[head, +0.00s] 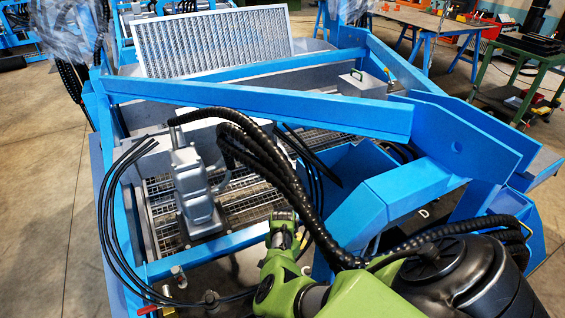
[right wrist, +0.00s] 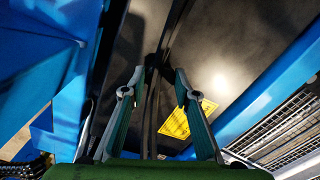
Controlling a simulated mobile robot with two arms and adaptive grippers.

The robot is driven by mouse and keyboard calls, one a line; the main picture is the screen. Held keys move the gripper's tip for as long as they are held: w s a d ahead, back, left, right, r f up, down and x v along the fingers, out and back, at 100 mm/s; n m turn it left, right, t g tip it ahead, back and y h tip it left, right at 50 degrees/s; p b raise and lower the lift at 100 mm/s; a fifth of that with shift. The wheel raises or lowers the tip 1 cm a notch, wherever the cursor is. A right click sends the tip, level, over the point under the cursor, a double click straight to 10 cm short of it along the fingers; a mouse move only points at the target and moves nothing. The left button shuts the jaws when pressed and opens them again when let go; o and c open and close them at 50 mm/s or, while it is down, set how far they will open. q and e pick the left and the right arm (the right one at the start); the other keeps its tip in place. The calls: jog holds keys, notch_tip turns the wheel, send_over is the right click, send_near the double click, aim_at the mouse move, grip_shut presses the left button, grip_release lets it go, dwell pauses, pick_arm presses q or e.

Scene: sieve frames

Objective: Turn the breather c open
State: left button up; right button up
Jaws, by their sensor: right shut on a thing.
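My right gripper (head: 282,226) comes in from the lower right on my green arm, at the front rail of the blue frame. In the right wrist view, its two fingers (right wrist: 158,82) stand apart on either side of a thin black part (right wrist: 152,105), and the gripper is shut on it. I cannot tell whether this part belongs to breather c. Two small metal fittings, one upright (head: 179,277) and one lower (head: 210,297), stand left of the gripper. My left gripper is not in view.
Thick black hoses (head: 265,165) arch close above my right gripper. A grey machine unit (head: 195,190) stands on the grating behind. Blue beams (head: 260,105) cross above. A yellow label (right wrist: 188,118) lies beside the right finger. The floor at left (head: 40,190) is clear.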

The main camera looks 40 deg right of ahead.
jog(key=shift+s+n+p, duration=0.1)
jog(key=shift+n+p, duration=0.7)
jog(key=shift+n, duration=1.4)
jog(key=o, duration=1.1)
notch_tip(320, 180, up, 12)
